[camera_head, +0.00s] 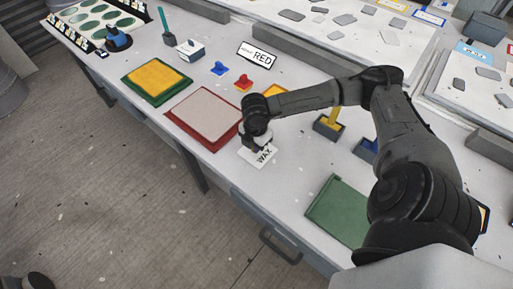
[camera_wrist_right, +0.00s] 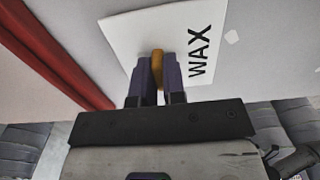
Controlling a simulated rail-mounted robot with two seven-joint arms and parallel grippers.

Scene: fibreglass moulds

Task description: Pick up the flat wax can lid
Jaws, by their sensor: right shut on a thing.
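My right gripper (camera_head: 254,147) reaches down over the white card marked WAX (camera_head: 265,155), beside the red-framed board. In the right wrist view, my right gripper (camera_wrist_right: 158,75) has its two dark fingers shut on a small yellow-orange thing (camera_wrist_right: 157,60), which looks like the wax can lid seen on its edge. The WAX card (camera_wrist_right: 178,30) lies beneath the fingertips. The fingers hide most of the lid, and I cannot tell whether it touches the card. In the head view the wrist hides the lid. My left gripper is not in view.
The red-framed board (camera_head: 203,113) lies just left of my right gripper. A green-framed yellow board (camera_head: 156,80) is farther left, and a green panel (camera_head: 340,208) lies nearer the right. A holder with a yellow handle (camera_head: 330,124) stands to the right. A RED sign (camera_head: 258,55) stands behind.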

